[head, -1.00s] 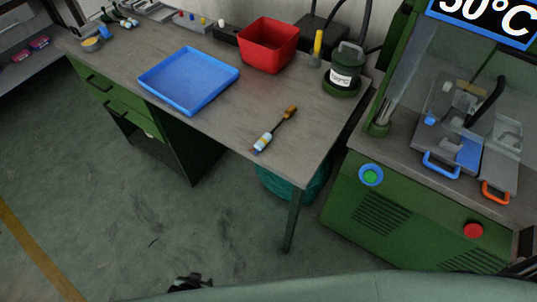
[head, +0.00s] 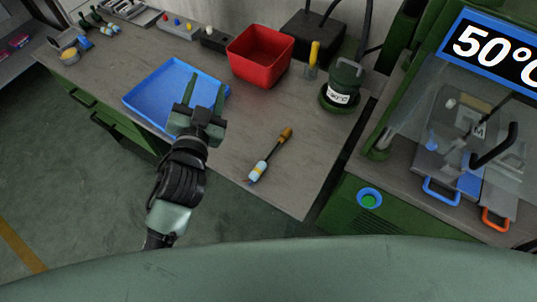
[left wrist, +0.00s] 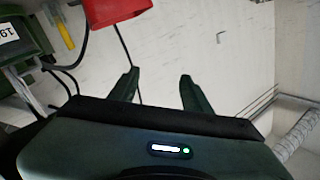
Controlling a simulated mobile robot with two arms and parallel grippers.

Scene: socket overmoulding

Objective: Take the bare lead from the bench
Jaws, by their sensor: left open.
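A short lead (head: 272,151) lies on the grey bench (head: 225,165), right of centre near the front edge. It has an orange-brown end, a thin dark middle and a pale blue-white end towards the front. I take this for the bare lead. My left gripper (head: 205,82) is open and empty, its fingers pointing away over the blue tray, left of the lead and apart from it. In the left wrist view its two fingers (left wrist: 158,86) stand apart with nothing between them, and the lead does not show. My right gripper is not in view.
A blue tray (head: 146,96), red bin (head: 258,60), yellow-handled tool (head: 314,52) and green pot (head: 344,80) stand on the bench. A machine with a 50°C display (head: 490,45) is at the right. Bench around the lead is clear.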

